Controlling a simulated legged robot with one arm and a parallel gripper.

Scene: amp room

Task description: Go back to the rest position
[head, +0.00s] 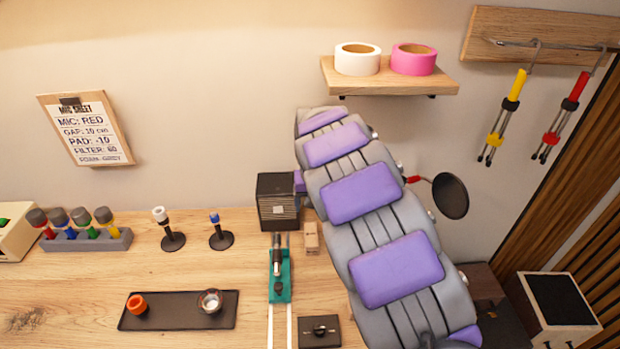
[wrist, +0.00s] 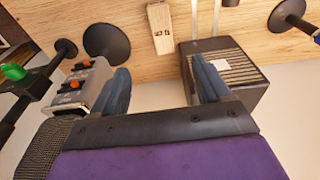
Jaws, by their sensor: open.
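My gripper (wrist: 160,82) is open in the wrist view, with two blue-grey fingers wide apart and nothing between them. A black box with a striped grille (wrist: 228,75) shows behind the right finger; I cannot tell if they touch. A grey device with orange knobs (wrist: 80,85) shows beside the left finger. In the head view my grey and purple arm rises from the lower right toward the wall. It hides my gripper's fingers there. The same black box (head: 277,203) stands at the back of the table, just left of my arm.
The wooden table (head: 190,278) holds a rack of coloured microphones (head: 88,240), two small stands, a black tray (head: 180,318) and a teal slider on rails (head: 279,284). A shelf (head: 390,86) with two tape rolls is above my arm. Tools hang at the right.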

